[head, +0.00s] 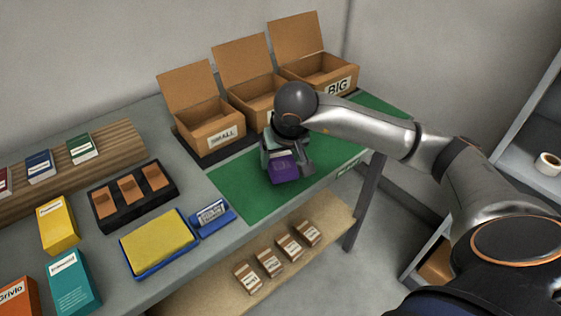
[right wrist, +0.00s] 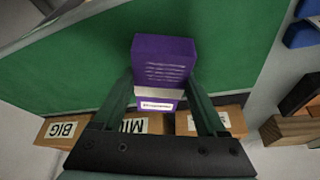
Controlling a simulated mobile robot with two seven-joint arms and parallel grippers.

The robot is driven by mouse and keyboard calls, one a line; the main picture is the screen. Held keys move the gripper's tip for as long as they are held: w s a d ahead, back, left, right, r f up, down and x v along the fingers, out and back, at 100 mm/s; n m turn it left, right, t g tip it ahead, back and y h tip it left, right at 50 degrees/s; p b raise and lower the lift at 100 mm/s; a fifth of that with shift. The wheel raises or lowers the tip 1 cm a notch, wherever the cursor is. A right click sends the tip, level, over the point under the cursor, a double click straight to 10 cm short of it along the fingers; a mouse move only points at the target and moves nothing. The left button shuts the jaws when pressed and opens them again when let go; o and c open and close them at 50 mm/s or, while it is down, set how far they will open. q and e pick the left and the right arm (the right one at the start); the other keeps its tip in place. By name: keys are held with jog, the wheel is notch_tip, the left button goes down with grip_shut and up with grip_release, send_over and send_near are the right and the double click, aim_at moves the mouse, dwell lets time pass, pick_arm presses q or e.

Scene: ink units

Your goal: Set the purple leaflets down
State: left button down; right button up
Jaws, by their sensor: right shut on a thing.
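The purple leaflets (head: 284,168) form a small block with a pale band and a white label. My right gripper (head: 287,158) is shut on them over the green mat (head: 235,186). In the right wrist view the purple leaflets (right wrist: 163,68) sit between the two fingers of my right gripper (right wrist: 160,105), with the green mat (right wrist: 70,70) behind them. I cannot tell whether the leaflets touch the mat. My left gripper is not in view.
Open cardboard boxes stand behind the mat, one labelled SMALL (head: 205,115) and one BIG (head: 318,72). The mat's front left is clear.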

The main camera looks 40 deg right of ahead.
jog(key=shift+f, duration=0.6)
jog(key=shift+f, duration=0.25)
jog(key=o, duration=1.6)
jog(key=shift+r, duration=0.1)
jog(key=shift+c, duration=0.2)
jog(key=shift+r, duration=0.3)
jog(key=p+v, duration=0.1)
jog(key=v, duration=1)
jog(key=shift+s+r, duration=0.25)
jog(key=shift+r, duration=0.05)
jog(key=shift+a, duration=0.1)
